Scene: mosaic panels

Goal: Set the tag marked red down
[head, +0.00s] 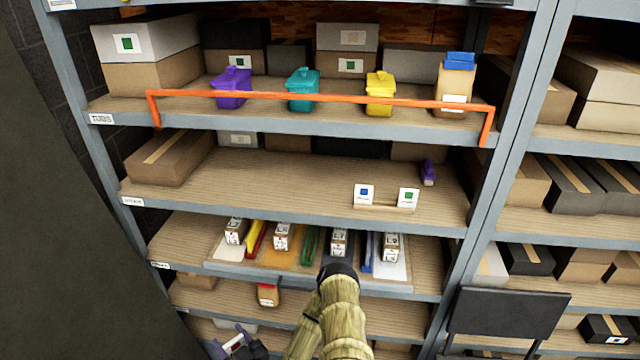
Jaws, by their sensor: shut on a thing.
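My gripper (230,343) is low at the bottom edge of the head view, left of my arm. Its jaws are shut on a small white tag (234,346), held in front of the lower shelves. The mark on this tag is too small to read for colour. A pale tag rack (385,207) stands at the front of the second shelf. It bears a white tag with a blue mark (364,195) at its left and a white tag with a green mark (408,198) at its right.
The top shelf holds purple (232,90), teal (302,92) and yellow (379,95) tubs behind an orange bar (320,98). A purple item (428,172) lies right of the rack. The second shelf's middle (270,185) is clear. A dark panel (508,312) stands lower right.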

